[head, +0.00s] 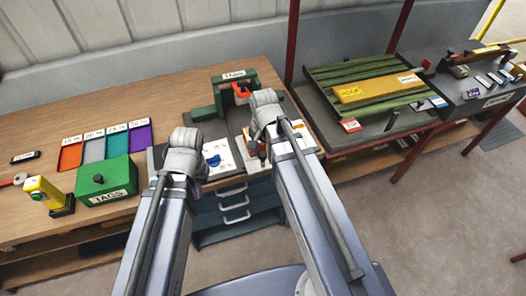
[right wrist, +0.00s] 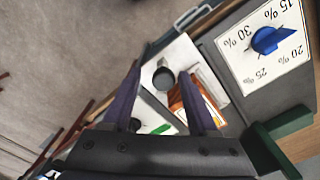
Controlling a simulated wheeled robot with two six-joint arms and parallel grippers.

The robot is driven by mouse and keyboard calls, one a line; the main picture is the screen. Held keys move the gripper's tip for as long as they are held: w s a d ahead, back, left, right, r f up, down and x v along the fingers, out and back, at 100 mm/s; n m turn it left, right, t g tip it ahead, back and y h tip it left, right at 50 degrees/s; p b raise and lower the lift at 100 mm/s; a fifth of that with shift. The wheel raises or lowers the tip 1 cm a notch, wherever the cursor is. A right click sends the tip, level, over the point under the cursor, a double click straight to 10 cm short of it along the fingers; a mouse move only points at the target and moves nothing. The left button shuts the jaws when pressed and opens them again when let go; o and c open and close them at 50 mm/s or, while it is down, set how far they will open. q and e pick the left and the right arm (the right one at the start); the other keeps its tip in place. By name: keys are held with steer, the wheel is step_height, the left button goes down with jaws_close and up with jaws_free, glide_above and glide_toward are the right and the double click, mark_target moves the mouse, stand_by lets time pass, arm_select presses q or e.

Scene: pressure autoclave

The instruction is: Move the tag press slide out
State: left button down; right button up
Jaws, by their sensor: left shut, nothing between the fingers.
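The tag press appears to be the green frame (head: 268,76) with a TAGS sign at the back of the bench, with a red part (head: 240,90) inside it. A green bar (head: 203,113) sticks out to its left; I cannot tell whether this is the slide. My right gripper (right wrist: 160,76) is open and empty, above a white panel with a dark round part (right wrist: 164,78) and beside an orange part (right wrist: 190,98). My left gripper (head: 184,142) is shut and empty left of the dial; its fingertips are mostly hidden by the wrist.
A blue dial (right wrist: 268,40) sits on a white percent plate. Coloured trays (head: 93,147), a green TAGS box (head: 105,180) and a yellow device (head: 45,193) stand at left. A green slatted rack (head: 330,75) stands at right. Drawers (head: 232,208) are below.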

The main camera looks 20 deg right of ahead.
steer(key=shift+o, duration=0.3)
steer(key=shift+w, duration=0.15)
step_height(320, 180, up, 8)
steer(key=p, duration=0.7)
steer(key=shift+f+p, duration=0.1)
steer(key=shift+p, duration=0.3)
steer(key=shift+a+f, duration=0.15)
steer(key=s+a+f+n+h+b, duration=0.1)
steer(key=s+a+f+n+b, duration=0.3)
steer(key=s+a+n, duration=0.4)
steer(key=a+n, duration=0.2)
steer(key=n, duration=0.2)
steer(key=shift+a+f+b, duration=0.2)
steer(key=shift+a+b, duration=0.05)
steer(key=shift+b, duration=0.15)
